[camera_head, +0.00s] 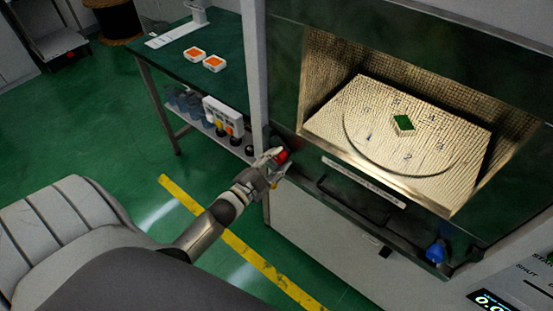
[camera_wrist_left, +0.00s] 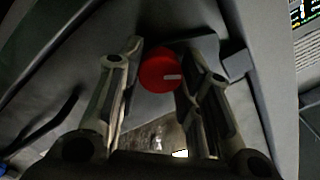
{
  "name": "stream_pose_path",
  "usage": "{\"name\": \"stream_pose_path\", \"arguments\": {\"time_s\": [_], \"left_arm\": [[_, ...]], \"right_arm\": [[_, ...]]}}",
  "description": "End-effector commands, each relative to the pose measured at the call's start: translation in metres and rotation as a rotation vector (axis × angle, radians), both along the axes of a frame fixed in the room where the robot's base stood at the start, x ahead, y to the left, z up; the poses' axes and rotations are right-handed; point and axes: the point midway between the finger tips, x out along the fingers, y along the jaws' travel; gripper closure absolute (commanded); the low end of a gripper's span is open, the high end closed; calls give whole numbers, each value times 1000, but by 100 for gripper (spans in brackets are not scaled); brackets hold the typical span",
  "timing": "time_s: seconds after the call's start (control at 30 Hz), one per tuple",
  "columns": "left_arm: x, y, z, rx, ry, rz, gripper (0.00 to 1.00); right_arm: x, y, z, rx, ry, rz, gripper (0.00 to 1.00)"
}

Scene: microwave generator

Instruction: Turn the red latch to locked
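The red latch (camera_wrist_left: 158,73) is a round red knob with a short white mark pointing to the right in the left wrist view. In the head view, the red latch (camera_head: 282,156) shows at the left side of the microwave chamber's front. My left gripper (camera_head: 271,164) is right at it. In the left wrist view, the two fingers of my left gripper (camera_wrist_left: 158,62) stand apart, one on each side of the knob. I cannot tell whether they touch it. My right gripper is not in view.
The open chamber holds a numbered turntable plate (camera_head: 375,140) with a green-topped block (camera_head: 403,123). A blue knob (camera_head: 436,252) sits at the lower right front. A green side table (camera_head: 185,65) with two orange-topped blocks stands left. A dark handle bar (camera_head: 345,200) runs below the opening.

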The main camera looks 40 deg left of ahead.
Motion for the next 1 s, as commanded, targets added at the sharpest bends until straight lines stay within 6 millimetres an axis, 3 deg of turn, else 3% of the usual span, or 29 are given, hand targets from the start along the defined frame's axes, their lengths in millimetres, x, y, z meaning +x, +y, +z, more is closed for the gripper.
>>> {"name": "stream_pose_path", "arguments": {"time_s": [0.17,0.57,0.77,1.0], "left_arm": [[0,0,0,-1,-1,-1,45],[-5,0,-1,-2,2,0,45],[-33,2,-1,-3,4,-1,45],[-79,6,-1,-2,4,1,45]], "right_arm": [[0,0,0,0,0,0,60],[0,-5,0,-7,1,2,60],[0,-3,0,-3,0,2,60],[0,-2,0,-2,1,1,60]]}}
